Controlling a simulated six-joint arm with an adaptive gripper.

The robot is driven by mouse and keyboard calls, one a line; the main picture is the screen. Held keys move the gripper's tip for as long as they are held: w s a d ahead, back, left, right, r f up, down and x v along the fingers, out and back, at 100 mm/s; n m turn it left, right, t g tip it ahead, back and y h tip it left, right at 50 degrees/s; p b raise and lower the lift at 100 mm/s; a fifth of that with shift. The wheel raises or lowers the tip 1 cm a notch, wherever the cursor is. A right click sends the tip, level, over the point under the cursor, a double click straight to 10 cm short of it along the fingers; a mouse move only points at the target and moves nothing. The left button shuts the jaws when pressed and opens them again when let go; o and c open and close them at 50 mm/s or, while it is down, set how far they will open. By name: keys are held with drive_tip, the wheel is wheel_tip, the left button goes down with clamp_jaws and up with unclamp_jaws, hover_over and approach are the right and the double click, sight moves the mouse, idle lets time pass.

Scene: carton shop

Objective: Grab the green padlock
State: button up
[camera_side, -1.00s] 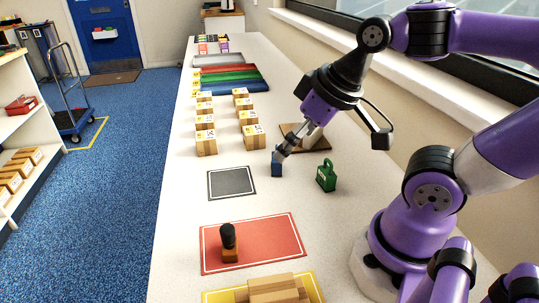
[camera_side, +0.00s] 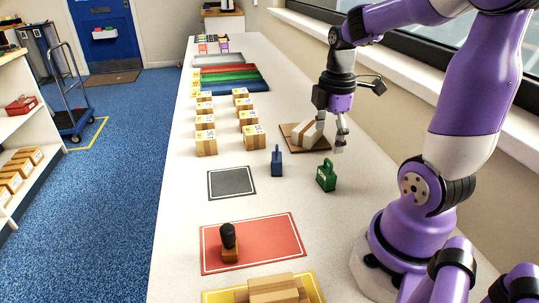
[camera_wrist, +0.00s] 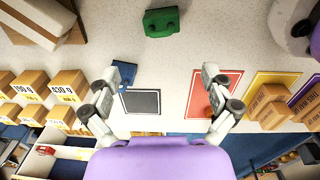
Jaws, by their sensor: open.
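The green padlock (camera_side: 326,176) stands upright on the white table, with its shackle at the top. It also shows at the top middle of the wrist view (camera_wrist: 161,22). A blue padlock (camera_side: 277,161) stands to its left, and in the wrist view (camera_wrist: 123,74) it is partly hidden by a finger. My gripper (camera_side: 340,140) is open and empty, above the table and behind the green padlock in the side view. In the wrist view its fingers (camera_wrist: 160,98) are wide apart, with the green padlock beyond them, not between them.
A brown board with a white carton (camera_side: 305,133) lies close behind my gripper. A grey mat (camera_side: 231,183) and a red mat (camera_side: 270,240) with a black-handled stamp (camera_side: 229,242) lie to the left and front. Several small cartons (camera_side: 206,142) stand in rows farther back.

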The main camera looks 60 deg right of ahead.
sight(327, 171)
drive_tip(key=shift+n, duration=0.5)
drive_tip(key=f, duration=0.1)
drive_tip(key=d+f, duration=0.1)
drive_tip(key=f, duration=0.3)
drive_tip(key=shift+s+d+f, duration=0.15)
drive_tip(key=shift+s+f, duration=0.05)
drive_tip(key=shift+s, duration=0.15)
wheel_tip(327, 171, down, 6)
drive_tip(key=shift+r, duration=0.1)
drive_tip(key=c, duration=1.5)
